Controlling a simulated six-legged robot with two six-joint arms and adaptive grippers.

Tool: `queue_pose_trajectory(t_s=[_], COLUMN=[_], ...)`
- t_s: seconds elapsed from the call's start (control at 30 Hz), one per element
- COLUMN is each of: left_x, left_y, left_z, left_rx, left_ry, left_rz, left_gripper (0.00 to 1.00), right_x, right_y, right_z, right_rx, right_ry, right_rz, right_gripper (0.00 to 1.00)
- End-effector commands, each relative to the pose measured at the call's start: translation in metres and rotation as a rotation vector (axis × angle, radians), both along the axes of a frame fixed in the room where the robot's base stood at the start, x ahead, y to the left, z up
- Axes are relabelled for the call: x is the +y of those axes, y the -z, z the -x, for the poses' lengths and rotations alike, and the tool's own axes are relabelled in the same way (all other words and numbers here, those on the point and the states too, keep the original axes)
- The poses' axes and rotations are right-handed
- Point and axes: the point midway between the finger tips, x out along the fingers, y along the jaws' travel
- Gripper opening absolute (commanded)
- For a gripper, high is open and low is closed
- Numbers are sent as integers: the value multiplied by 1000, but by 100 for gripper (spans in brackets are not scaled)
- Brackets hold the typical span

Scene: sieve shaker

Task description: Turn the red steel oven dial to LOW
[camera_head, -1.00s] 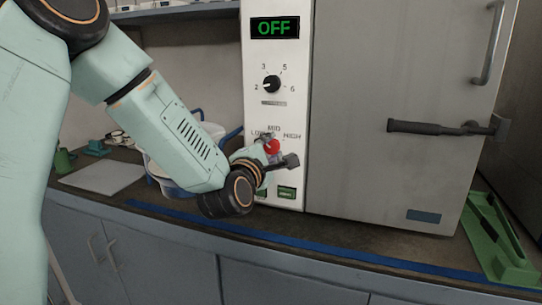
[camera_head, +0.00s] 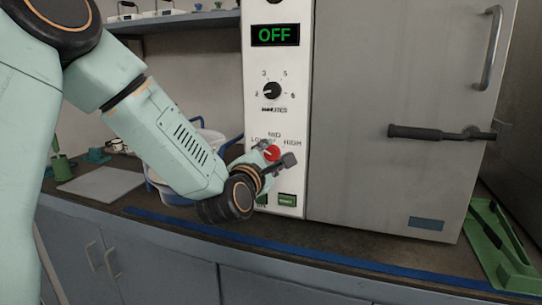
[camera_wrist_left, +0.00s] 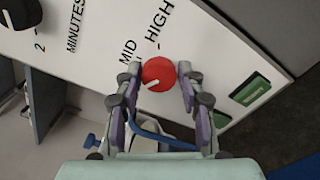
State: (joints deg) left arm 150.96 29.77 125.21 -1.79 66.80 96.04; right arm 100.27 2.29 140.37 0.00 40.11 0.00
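The red dial (camera_head: 271,153) sits low on the white control panel, under the labels LOW, MID and HIGH. In the left wrist view the red dial (camera_wrist_left: 160,72) lies between my left gripper's fingertips (camera_wrist_left: 160,74). One fingertip is on each side of it, with narrow gaps, so the gripper looks open around it; contact is unclear. The dial's white mark points down-left in that view, toward the side away from HIGH. The LOW label is hidden there. In the head view my left gripper (camera_head: 272,158) partly covers the dial. My right gripper is not in view.
A black timer knob (camera_head: 272,91) and a display (camera_head: 275,35) reading OFF are above the dial. A green button (camera_head: 287,200) is below. The grey oven door (camera_head: 385,120) with handles is at right. Blue-rimmed tubs (camera_head: 175,188) stand behind my left arm.

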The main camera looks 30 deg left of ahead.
Motion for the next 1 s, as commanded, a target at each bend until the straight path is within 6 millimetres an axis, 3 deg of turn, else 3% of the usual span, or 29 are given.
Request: queue_pose_trajectory(t_s=[0.2,0.53,1.0], left_x=[0,-1,-16], left_y=[-1,-1,-1], left_z=[0,3,64], left_rx=[-1,-3,-1], left_ry=[1,2,1], left_rz=[-2,-3,1], left_gripper=[58,58,58], right_x=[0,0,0], right_y=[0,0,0], right_z=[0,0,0], right_rx=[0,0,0], right_ry=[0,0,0], right_rz=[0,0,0], right_gripper=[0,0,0])
